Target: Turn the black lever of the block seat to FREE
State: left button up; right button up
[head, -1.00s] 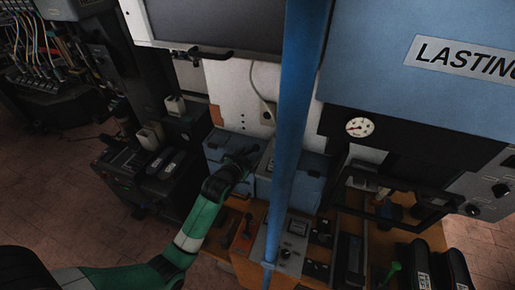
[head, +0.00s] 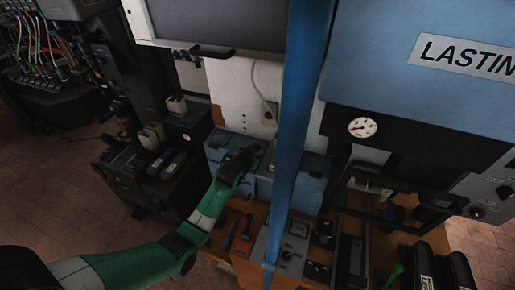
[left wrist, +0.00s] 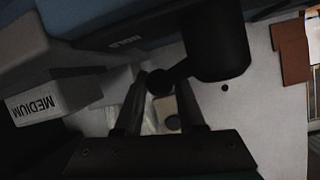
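In the left wrist view a black lever with a round knob (left wrist: 160,82) reaches down-left from a thick black hub (left wrist: 218,48). A blue block seat face (left wrist: 90,14) beside it carries a dark part with the word HOLD. My left gripper (left wrist: 163,88) is open, its two dark fingers on either side of the knob; whether either touches it I cannot tell. In the head view my left gripper (head: 240,160) is at the blue boxes (head: 217,148) behind the bench, and hides the lever there. My right gripper is not in view.
A blue post (head: 294,120) stands upright just right of my left gripper. The wooden bench (head: 247,270) holds control panels and an orange-based lever (head: 246,230). A grey box marked MEDIUM (left wrist: 85,95) lies left in the wrist view. A gauge (head: 362,127) is on the press.

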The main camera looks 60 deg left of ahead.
pick_arm(q)
grip_shut()
dwell(1.0)
